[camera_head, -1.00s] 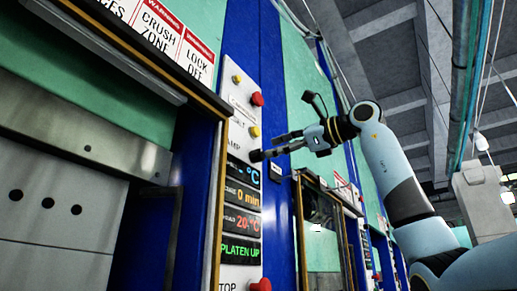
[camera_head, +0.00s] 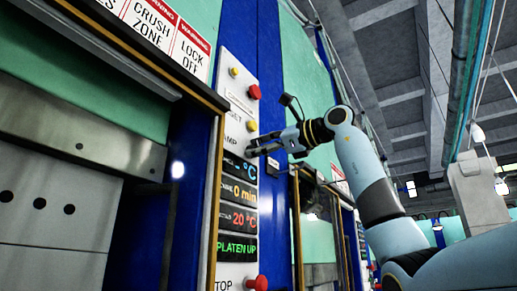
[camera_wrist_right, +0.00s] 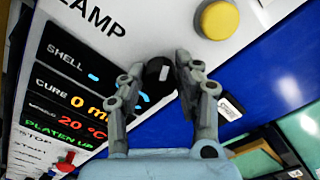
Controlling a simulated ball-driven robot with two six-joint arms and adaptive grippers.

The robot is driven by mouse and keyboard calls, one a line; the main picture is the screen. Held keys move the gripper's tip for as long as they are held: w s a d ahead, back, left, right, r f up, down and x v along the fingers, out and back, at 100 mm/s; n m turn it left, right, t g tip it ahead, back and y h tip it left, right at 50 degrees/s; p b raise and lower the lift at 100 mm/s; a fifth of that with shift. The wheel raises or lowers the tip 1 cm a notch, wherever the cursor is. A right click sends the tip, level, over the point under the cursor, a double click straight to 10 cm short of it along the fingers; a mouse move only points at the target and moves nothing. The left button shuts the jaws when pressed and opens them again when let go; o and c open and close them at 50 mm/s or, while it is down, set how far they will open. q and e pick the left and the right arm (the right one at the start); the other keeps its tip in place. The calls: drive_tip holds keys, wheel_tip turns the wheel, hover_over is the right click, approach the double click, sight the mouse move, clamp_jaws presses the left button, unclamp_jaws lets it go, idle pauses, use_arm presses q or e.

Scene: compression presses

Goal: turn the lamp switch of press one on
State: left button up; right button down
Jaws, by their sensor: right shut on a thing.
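The lamp switch (camera_wrist_right: 158,70) is a small dark knob with a white mark, beside the LAMP label on the light panel of the near press. My right gripper (camera_wrist_right: 158,66) has a finger on each side of it and is shut on it. In the head view my right gripper (camera_head: 252,146) reaches the panel (camera_head: 229,62) from the right, level with the lamp label; its fingers hide the switch there. The lamp itself cannot be made out. My left gripper is not in view.
A yellow button (camera_wrist_right: 216,18) is close to the fingers. Lit displays (camera_head: 240,192) are below, with a red stop button (camera_head: 257,283) at the bottom. Another red button (camera_head: 254,91) is higher up. The blue post (camera_head: 270,60) stands right of the panel.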

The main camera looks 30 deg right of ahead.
drive_tip(key=shift+m, duration=0.3)
drive_tip(key=m, duration=0.5)
drive_tip(key=shift+d+m, duration=0.1)
drive_tip(key=shift+m, duration=0.2)
drive_tip(key=m, duration=0.5)
drive_tip(key=shift+m, duration=0.3)
drive_tip(key=c, duration=1.2)
unclamp_jaws()
drive_tip(key=shift+d, duration=0.1)
